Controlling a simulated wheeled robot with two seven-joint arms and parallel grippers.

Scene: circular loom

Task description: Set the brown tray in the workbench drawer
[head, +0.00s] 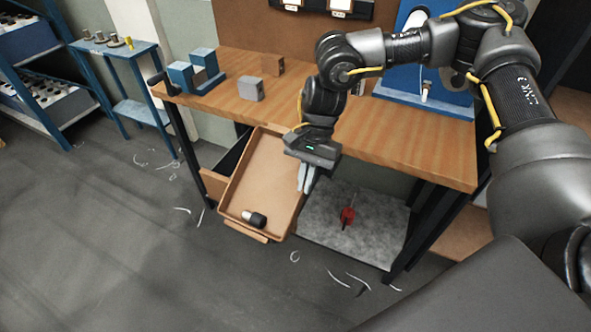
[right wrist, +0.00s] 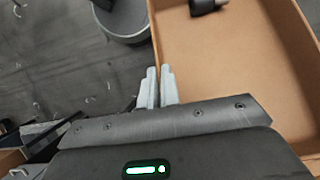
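The brown tray (head: 270,165) is in front of the workbench's left part, its long side slanting down toward the lower left; it fills the right of the right wrist view (right wrist: 235,75). A black and white object (head: 254,218) lies in it near its front end. My right gripper (head: 307,180) points down at the tray's right rim. Its fingers (right wrist: 158,88) are close together with the rim between them. The workbench drawer (head: 232,155) seems to be the dark opening behind the tray's left side, largely hidden by the tray. My left gripper is out of view.
The wooden workbench (head: 400,135) carries a blue bracket (head: 195,72), a grey block (head: 250,89) and a blue panel at the right. Below it, a red object (head: 347,216) stands on a grey shelf (head: 385,215). Floor at left is open, with scattered pale shavings.

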